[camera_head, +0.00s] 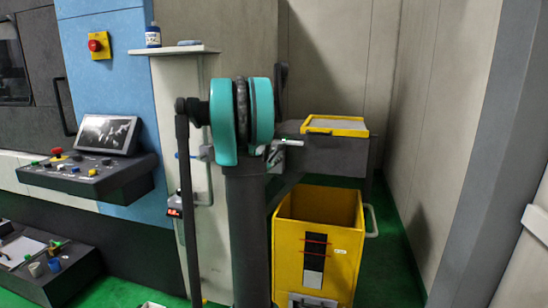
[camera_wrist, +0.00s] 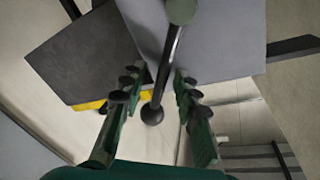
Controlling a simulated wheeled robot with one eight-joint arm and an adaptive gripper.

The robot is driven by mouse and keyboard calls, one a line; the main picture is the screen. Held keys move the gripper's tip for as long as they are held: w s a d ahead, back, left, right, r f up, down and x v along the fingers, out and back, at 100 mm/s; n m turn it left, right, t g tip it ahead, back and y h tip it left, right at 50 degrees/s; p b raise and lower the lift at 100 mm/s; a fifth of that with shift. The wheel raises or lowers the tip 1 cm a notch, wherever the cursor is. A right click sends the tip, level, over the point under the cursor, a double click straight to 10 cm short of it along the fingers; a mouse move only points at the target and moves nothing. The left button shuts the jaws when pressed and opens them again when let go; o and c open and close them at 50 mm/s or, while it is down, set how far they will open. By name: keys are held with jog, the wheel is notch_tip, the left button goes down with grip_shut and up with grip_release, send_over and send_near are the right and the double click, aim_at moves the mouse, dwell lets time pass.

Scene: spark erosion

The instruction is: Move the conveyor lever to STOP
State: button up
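In the wrist view a lever (camera_wrist: 167,65) runs from a round green hub (camera_wrist: 182,10) down to a black ball knob (camera_wrist: 152,115). My gripper (camera_wrist: 160,78) is open, with one finger on each side of the lever. The knob shows between the fingers, with a gap on both sides, so it does not look gripped. I cannot tell the exact depth between fingers and lever. In the head view my arm hides most of the lever area, and my gripper is not clear there. No STOP marking is readable.
A dark conveyor-like bench (camera_head: 335,155) carries a yellow-framed tray (camera_head: 335,131). A yellow bin (camera_head: 345,235) stands below it. A control panel (camera_head: 95,172) with a screen is on the left machine. A shelf (camera_head: 185,50) holds a small bottle (camera_head: 153,38). Green floor is free at right.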

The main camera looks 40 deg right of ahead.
jog(key=shift+c, duration=0.6)
grip_shut()
jog(key=n, duration=0.1)
jog(key=w+a+r+n, duration=0.1)
jog(key=n, duration=0.1)
jog(key=shift+w+a+h, duration=0.15)
jog(key=shift+w+h, duration=0.1)
jog(key=shift+h, duration=0.15)
jog(key=shift+w+a+r+n+t, duration=0.1)
jog(key=shift+w+a+n+t, duration=0.3)
jog(key=shift+n, duration=0.65)
jog(key=shift+w+a+r+n+t, duration=0.1)
jog(key=shift+w+a+n+t, duration=0.25)
jog(key=shift+n, duration=0.7)
jog(key=shift+o, duration=0.6)
grip_release()
